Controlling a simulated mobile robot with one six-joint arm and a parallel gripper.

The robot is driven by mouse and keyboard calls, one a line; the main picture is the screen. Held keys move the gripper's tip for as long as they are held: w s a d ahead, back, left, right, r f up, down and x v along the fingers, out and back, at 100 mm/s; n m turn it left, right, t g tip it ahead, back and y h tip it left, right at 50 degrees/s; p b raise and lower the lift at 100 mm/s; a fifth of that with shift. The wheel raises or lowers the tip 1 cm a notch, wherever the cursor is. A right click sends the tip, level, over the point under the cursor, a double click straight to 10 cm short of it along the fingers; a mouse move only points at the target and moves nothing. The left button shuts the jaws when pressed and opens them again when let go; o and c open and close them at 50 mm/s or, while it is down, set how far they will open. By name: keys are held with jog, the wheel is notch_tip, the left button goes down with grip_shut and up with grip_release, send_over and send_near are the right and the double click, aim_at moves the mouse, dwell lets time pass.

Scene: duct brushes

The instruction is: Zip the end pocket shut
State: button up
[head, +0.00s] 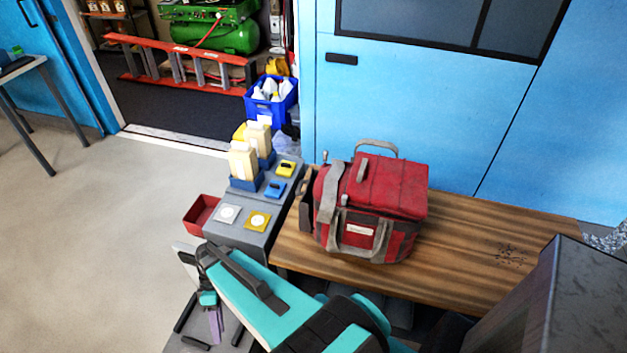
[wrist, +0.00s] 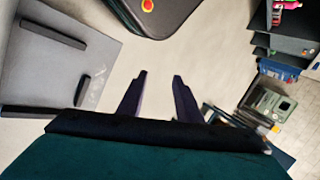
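The red bag (head: 385,190) with grey straps and dark lower panels stands upright on a wooden bench. A dark pocket-like panel (head: 306,200) juts from its left end. I cannot make out a zip or its pull, so I cannot tell how far the pocket is closed. My gripper (head: 214,326) points down at the lower left, well in front of the bench and apart from the bag. In the wrist view my gripper (wrist: 160,76) has its two dark fingers apart, with only bare floor between them. The bag is not in the wrist view.
The wooden bench (head: 480,235) has free room right of the bag. A grey cabinet (head: 262,205) left of it carries boxes and small coloured items. A red bin (head: 201,214) sits beside that. A blue wall (head: 430,110) stands behind; a grey block (head: 580,300) is front right.

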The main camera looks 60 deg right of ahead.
jog(key=w+d+r+t+y, duration=0.1)
jog(key=w+d+r+t, duration=0.1)
jog(key=w+d+r, duration=0.45)
jog(key=w+d+r+t+y, duration=0.15)
jog(key=d+r, duration=0.25)
jog(key=d, duration=0.5)
jog(key=w+d+r+t, duration=0.3)
jog(key=w+d+r, duration=0.2)
jog(key=d, duration=0.2)
jog(key=m+t+h+b, duration=0.1)
jog(key=m+t+h, duration=0.4)
jog(key=t+h, duration=0.15)
send_near(326, 151)
notch_tip(326, 151, up, 2)
jog(key=s+d+y, duration=0.1)
jog(key=s, duration=0.2)
jog(key=shift+w+d+r, duration=0.1)
jog(key=shift+d+r, duration=0.05)
jog(key=shift+d, duration=0.1)
jog(key=shift+p+x, duration=2.4)
jog(key=shift+x, duration=4.55)
jog(key=shift+w+r, duration=0.15)
